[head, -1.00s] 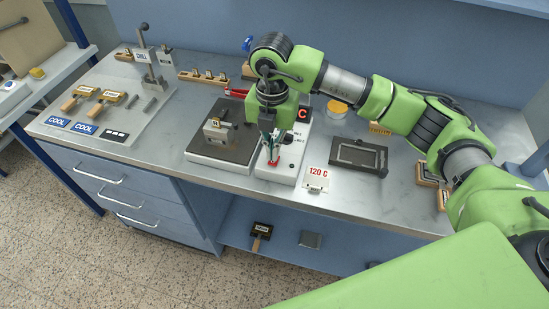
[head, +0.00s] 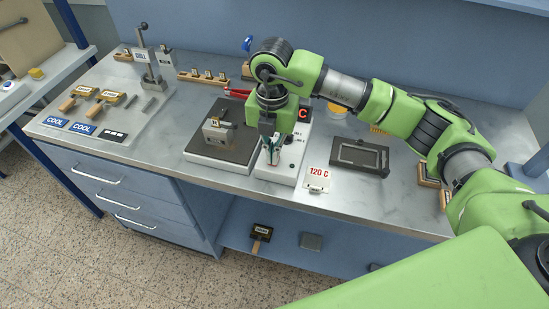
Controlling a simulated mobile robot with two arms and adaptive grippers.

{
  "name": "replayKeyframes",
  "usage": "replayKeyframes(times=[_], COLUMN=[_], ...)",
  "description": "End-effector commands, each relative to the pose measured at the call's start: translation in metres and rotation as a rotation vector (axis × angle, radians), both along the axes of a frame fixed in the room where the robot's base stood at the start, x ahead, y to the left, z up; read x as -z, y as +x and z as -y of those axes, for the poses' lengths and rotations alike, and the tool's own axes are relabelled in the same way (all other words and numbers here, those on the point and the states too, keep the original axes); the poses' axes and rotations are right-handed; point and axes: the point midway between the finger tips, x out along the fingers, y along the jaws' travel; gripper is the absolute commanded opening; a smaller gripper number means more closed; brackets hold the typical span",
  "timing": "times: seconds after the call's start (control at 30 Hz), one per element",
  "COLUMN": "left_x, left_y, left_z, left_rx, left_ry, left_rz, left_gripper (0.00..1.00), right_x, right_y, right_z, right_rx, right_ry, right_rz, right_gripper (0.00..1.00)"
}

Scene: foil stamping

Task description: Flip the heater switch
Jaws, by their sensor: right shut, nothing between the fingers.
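The heater unit has a dark plate (head: 237,152) on a pale base, with a metal block (head: 216,133) on the plate. To its right is a white control panel (head: 287,172) with dark knobs or marks and a red "C" display (head: 303,115). My right gripper (head: 271,163) is shut and empty, pointing down at the near end of this panel. Its fingertips are at or just above the panel surface; I cannot tell whether they touch. The heater switch is hidden or too small to make out under the fingers. My left gripper is not in view.
A "120 C" card (head: 318,179) stands right of the panel, near a dark frame tray (head: 359,157). At left a metal plate holds wooden-handled tools (head: 77,98), "COOL" signs (head: 83,129) and an upright stand (head: 150,65). Bare bench lies between plate and heater.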

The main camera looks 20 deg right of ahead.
Motion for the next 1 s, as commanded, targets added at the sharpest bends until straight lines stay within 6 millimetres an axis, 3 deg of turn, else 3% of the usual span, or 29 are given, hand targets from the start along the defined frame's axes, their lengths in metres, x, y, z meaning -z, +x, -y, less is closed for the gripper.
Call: replayKeyframes(times=[0.57, 1.0], left_x=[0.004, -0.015], left_y=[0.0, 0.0], left_z=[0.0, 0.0], left_rx=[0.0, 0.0], left_ry=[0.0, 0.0], left_rz=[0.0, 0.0], left_gripper=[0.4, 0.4], right_x=[0.006, -0.028], right_y=[-0.001, 0.0], right_z=[0.0, 0.0], right_rx=[0.0, 0.0], right_ry=[-0.001, -0.001], right_rz=[-0.002, -0.001], right_gripper=[0.0, 0.0])
